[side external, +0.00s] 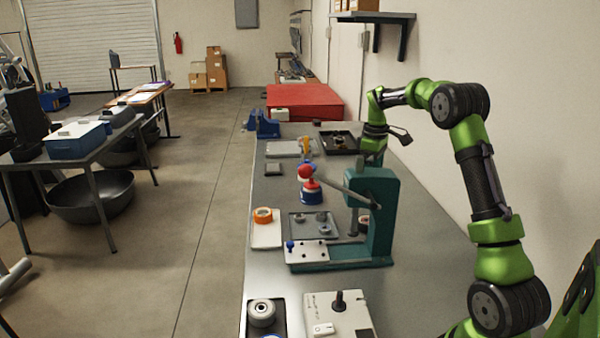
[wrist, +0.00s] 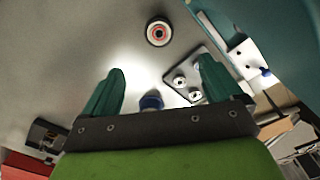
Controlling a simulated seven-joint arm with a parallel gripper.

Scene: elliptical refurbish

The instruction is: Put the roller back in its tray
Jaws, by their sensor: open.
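A round, pale roller with a reddish ring and dark centre (wrist: 158,32) stands alone on the bench at the top of the wrist view. In the side view a part of a round piece shows behind the green press (side external: 376,205), perhaps the same roller. A shallow dark tray (side external: 299,233) holds several small grey rollers; it also shows in the wrist view (wrist: 206,50), right of the lone roller. My gripper (wrist: 161,68) is open and empty, its green fingers spread above the bench, apart from the roller. In the side view its fingers are hidden behind the press.
The press has a long lever (side external: 347,190) beside my gripper. A blue-and-red bottle (side external: 311,191) stands left of it. A white tray with an orange ring (side external: 263,215) is at the bench's left edge. A joystick box (side external: 353,318) is in front.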

